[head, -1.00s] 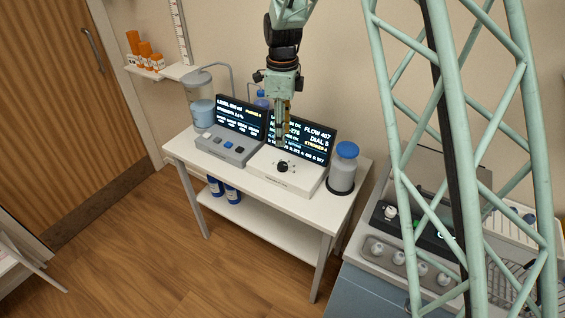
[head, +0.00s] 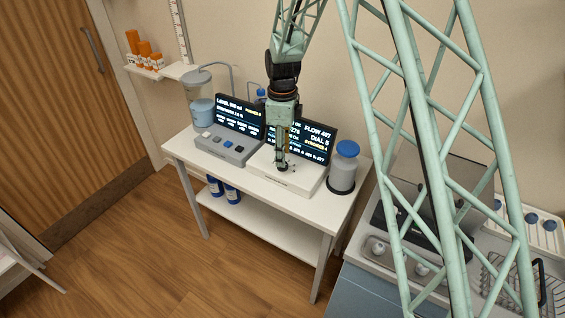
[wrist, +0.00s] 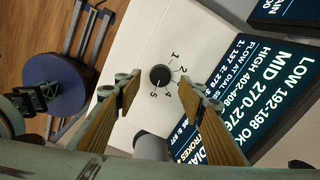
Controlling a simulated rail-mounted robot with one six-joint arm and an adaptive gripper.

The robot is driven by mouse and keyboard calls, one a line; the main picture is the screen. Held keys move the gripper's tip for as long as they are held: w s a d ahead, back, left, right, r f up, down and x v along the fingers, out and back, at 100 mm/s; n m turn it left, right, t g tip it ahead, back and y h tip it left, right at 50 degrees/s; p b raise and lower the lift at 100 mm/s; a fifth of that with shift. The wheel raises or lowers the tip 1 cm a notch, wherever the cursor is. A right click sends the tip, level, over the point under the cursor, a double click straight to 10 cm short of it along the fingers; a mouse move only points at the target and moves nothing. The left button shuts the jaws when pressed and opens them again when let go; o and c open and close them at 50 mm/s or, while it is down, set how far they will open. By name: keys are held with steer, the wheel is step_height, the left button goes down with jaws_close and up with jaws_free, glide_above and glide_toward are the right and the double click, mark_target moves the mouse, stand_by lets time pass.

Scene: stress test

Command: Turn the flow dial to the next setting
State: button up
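The flow dial (wrist: 160,75) is a small round black knob on a white box (wrist: 190,35), with printed numbers around it, 1 to 5 at the ends. In the wrist view my gripper (wrist: 160,88) is open, with one wooden-looking finger on each side of the dial and a gap to each. Whether the fingertips are down at the dial's height I cannot tell. In the head view my gripper (head: 282,165) is over the box's top and hides most of the dial.
A grey button box (head: 222,148) with its own screen stands to the left on the white table (head: 300,200). A blue-capped bottle (head: 343,168) stands close on the right. A clear jar (head: 202,108) is at the back left.

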steer(key=shift+f, duration=1.95)
steer(key=shift+c, duration=0.7)
steer(key=c, duration=0.7)
